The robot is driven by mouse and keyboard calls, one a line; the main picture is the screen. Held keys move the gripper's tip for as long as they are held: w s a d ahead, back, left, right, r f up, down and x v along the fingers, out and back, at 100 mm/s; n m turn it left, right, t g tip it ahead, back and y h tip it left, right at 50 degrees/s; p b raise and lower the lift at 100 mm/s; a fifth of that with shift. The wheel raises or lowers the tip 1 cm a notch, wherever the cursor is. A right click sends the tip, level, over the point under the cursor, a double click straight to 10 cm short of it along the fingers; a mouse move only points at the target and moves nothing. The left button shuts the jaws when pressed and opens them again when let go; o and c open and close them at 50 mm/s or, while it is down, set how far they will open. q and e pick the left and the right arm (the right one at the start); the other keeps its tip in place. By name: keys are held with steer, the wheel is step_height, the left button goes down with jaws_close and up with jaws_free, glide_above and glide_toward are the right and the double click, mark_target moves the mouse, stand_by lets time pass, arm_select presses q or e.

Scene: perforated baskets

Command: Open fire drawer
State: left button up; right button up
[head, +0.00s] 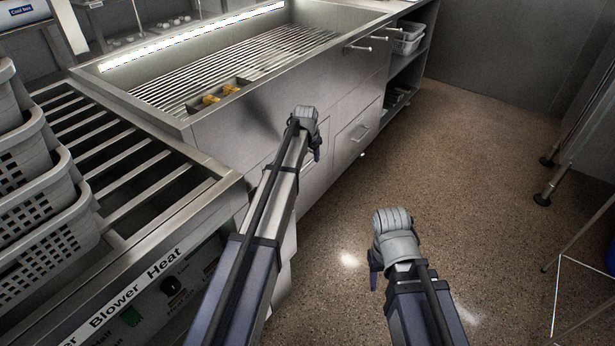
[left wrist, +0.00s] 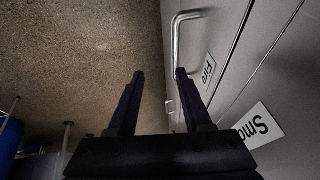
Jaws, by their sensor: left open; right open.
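In the left wrist view, the drawer labelled "Fire" (left wrist: 208,70) has a grey front that looks flush with the cabinet. Its metal bar handle (left wrist: 176,42) stands out beside the label. My left gripper (left wrist: 160,74) is open and empty, its fingers pointing toward the handle. The right-hand fingertip in that view appears close to the handle's lower end; I cannot tell whether they touch. In the head view, my left gripper (head: 315,152) is beside the cabinet front, and the "Fire" label cannot be read there. My right gripper (head: 374,280) is above the floor, away from the cabinet.
A label beginning "Smo" (left wrist: 258,124) is on a neighbouring panel. Another closed drawer front (head: 358,137) is beyond my left gripper. A grill counter (head: 200,130) is above, with stacked perforated baskets (head: 45,215) at left. The brown floor (head: 480,190) is mostly clear.

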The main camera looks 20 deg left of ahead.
mark_target(308, 163)
arm_select(q)
steer(key=w+a+f+b, duration=0.1)
steer(key=w+f+b, duration=0.1)
steer(key=f, duration=0.1)
steer(key=w+a+f+b, duration=0.1)
steer(key=w+f+b, duration=0.1)
steer(key=f+b, duration=0.1)
steer(key=w+a+f+b, duration=0.1)
steer(key=w+f+b, duration=0.1)
steer(key=f+b, duration=0.1)
steer(key=shift+f, duration=0.1)
steer(key=shift+d, duration=0.1)
arm_select(e)
step_height(308, 163, down, 9)
steer(key=shift+f, duration=0.2)
arm_select(q)
jaws_close()
stand_by(1.1)
